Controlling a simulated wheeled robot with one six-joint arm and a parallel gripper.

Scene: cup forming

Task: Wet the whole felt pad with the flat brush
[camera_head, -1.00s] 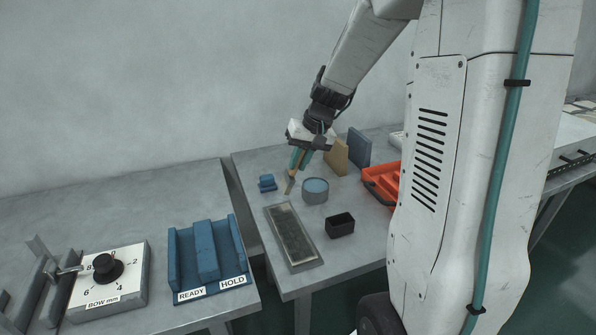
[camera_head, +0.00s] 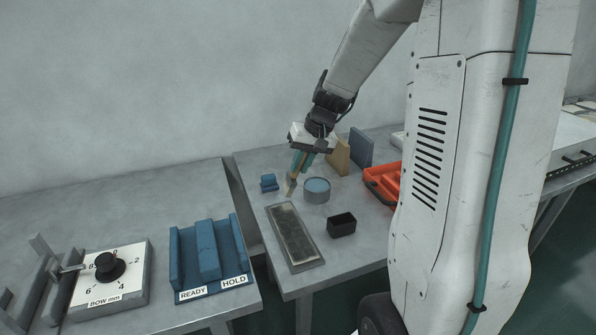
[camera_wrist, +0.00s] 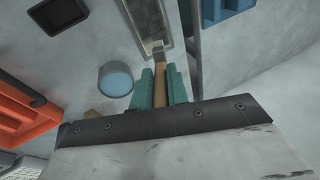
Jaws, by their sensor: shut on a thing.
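The felt pad (camera_head: 292,238) lies in a long shallow metal-rimmed tray on the right-hand table. It looks dark and mottled, with paler patches towards its far end. My gripper (camera_head: 299,163) is shut on the handle of the flat brush (camera_head: 291,185), which points down near the pad's far end. In the wrist view the teal fingers of my gripper (camera_wrist: 160,80) clasp the wooden handle of the brush (camera_wrist: 159,88). The brush head overlaps the end of the pad's tray (camera_wrist: 150,20); I cannot tell whether it touches. A round grey dish of bluish water (camera_head: 317,190) stands right of the brush.
A small black open box (camera_head: 341,224) stands right of the pad. A red-orange tray (camera_head: 382,184) lies farther right. A blue READY/HOLD rack (camera_head: 208,262) is on the left table.

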